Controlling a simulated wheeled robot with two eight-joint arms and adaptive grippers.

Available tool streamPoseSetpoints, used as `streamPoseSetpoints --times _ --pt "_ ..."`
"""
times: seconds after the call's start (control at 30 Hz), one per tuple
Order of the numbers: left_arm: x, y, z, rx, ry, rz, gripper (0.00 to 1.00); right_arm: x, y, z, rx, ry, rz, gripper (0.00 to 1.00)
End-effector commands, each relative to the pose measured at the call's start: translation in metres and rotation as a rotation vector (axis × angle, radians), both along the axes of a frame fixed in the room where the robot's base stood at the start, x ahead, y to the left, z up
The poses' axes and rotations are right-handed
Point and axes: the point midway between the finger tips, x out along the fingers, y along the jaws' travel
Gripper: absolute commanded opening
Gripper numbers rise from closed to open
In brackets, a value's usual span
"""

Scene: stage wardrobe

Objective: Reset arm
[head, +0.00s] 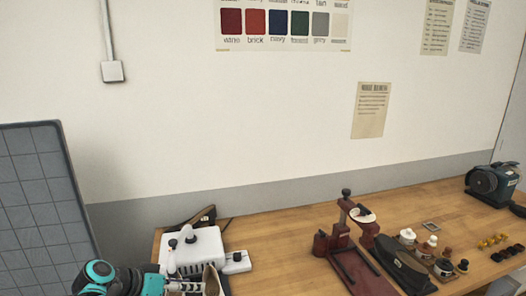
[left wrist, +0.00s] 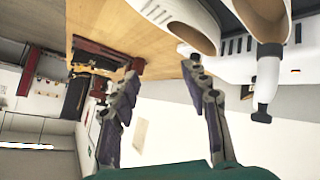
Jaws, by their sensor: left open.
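My left gripper (head: 188,287) is at the bottom left of the head view, in front of a white device with black knobs (head: 194,246) on the table. In the left wrist view my left gripper (left wrist: 160,68) has its two fingers spread apart with nothing between them. The white device (left wrist: 287,68) fills the top right of that view, close to the fingertips; I cannot tell whether they touch it. My right gripper is in neither view.
A wooden table (head: 280,226) runs along the wall. Bare tabletop lies between the white device and the stand.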

Motion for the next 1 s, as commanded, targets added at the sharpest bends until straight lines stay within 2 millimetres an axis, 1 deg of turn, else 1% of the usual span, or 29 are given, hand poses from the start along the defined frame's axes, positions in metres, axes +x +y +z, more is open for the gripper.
streamPoseSetpoints --times 0.03,0.1,0.17,0.2,0.3,0.4,0.43,0.5,0.63,0.73,1.0 --pt "-0.021 -0.016 -0.004 0.039 0.049 0.025 0.46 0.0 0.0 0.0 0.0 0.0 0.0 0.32" --pt "-0.047 -0.029 -0.012 0.099 0.112 0.083 0.46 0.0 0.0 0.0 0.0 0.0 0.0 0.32" --pt "-0.071 -0.035 -0.019 0.152 0.152 0.135 0.46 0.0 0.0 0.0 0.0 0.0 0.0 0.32" --pt "-0.086 -0.038 -0.024 0.187 0.171 0.17 0.46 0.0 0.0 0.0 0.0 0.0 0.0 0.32" --pt "-0.122 -0.041 -0.036 0.271 0.192 0.259 0.46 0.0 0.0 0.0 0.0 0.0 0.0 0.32" --pt "-0.149 -0.038 -0.046 0.338 0.182 0.337 0.46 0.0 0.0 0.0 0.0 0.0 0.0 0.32" --pt "-0.156 -0.036 -0.049 0.353 0.175 0.358 0.46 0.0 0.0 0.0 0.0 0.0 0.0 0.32" --pt "-0.168 -0.033 -0.053 0.384 0.156 0.396 0.46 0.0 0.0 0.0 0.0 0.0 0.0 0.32" --pt "-0.179 -0.028 -0.058 0.414 0.128 0.441 0.46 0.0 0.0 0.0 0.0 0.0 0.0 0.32" --pt "-0.182 -0.026 -0.06 0.421 0.118 0.455 0.46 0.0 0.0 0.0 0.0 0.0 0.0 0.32" --pt "-0.182 -0.025 -0.06 0.421 0.118 0.458 0.46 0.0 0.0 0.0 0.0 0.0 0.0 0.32"
